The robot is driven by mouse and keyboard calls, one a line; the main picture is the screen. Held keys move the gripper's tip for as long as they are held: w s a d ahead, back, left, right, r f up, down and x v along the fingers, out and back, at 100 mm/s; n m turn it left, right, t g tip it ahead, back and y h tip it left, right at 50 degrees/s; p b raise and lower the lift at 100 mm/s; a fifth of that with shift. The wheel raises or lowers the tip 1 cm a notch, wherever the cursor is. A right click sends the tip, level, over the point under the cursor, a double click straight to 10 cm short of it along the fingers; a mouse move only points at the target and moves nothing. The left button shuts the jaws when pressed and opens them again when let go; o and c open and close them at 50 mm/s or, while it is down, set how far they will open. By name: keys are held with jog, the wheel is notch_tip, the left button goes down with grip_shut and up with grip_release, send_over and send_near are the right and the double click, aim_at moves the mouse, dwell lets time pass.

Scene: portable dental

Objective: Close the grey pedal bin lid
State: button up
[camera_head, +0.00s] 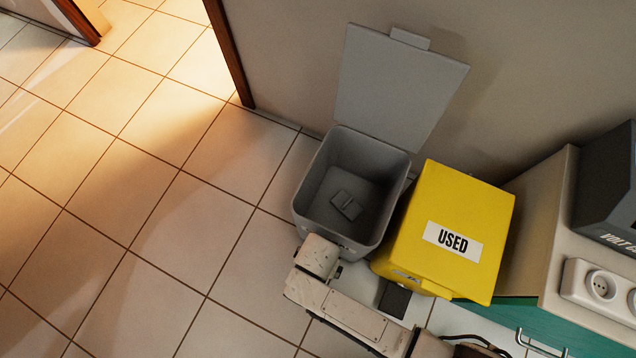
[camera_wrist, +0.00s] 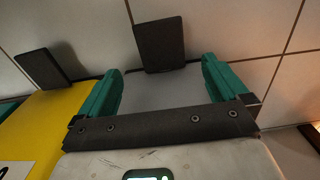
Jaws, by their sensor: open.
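The grey pedal bin (camera_head: 375,160) stands on the floor by the wall in the head view. Its lid (camera_head: 398,90) is open, upright at the back near the wall. A small dark item (camera_head: 346,205) lies inside the bin. In the wrist view my gripper (camera_wrist: 161,65) has its green fingers spread wide, with nothing held between them. A grey surface, which looks like the bin's wall, shows between the fingers, and a dark pedal (camera_wrist: 160,45) lies beyond it. In the head view my arm is at the bin's front edge and the fingers are hidden.
A yellow bin (camera_head: 440,265) labelled USED stands close on the right, its lid shut. Its dark pedal (camera_head: 395,299) is on the floor in front. A cabinet (camera_head: 540,220) with a socket strip (camera_head: 600,288) is further right. The tiled floor at left is clear.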

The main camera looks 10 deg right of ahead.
notch_tip(320, 180, down, 9)
jog(key=b, duration=0.5)
jog(key=shift+c, duration=0.4)
jog(key=c, duration=1.2)
jog(key=shift+c, duration=0.2)
jog(key=shift+f, duration=0.15)
jog(key=shift+s+f, duration=0.15)
jog(key=shift+f, duration=0.15)
jog(key=shift+a, duration=0.1)
jog(key=o, duration=1.3)
